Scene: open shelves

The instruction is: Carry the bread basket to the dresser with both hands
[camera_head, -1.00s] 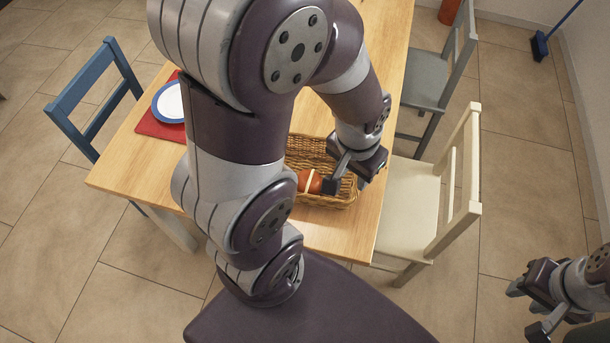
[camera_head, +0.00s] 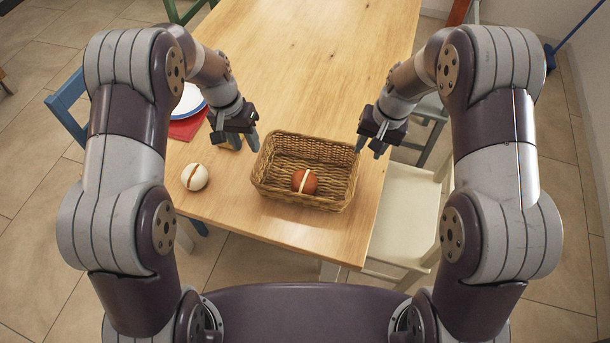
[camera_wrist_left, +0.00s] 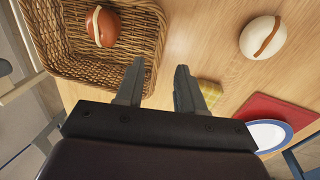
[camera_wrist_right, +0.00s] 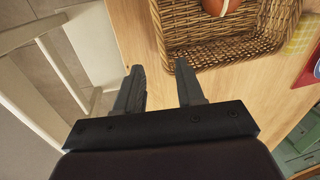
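The wicker bread basket (camera_head: 272,187) stands on the wooden table near its front edge, with one brown roll (camera_head: 304,181) with a pale stripe inside. My left gripper (camera_head: 238,143) is open and empty, just left of the basket's back left corner. My right gripper (camera_head: 369,148) is open and empty, just right of the basket's back right corner. In the left wrist view the basket (camera_wrist_left: 75,68) lies beyond the left fingertips. In the right wrist view the basket (camera_wrist_right: 215,50) lies beyond the right fingertips. Neither gripper visibly touches it. The dresser cannot be made out for certain.
A white roll with a brown stripe (camera_head: 194,177) lies on the table left of the basket. A blue-rimmed plate (camera_head: 188,101) sits on a red mat (camera_head: 188,127) behind it. A cream chair (camera_head: 408,215) stands close at the table's right side.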

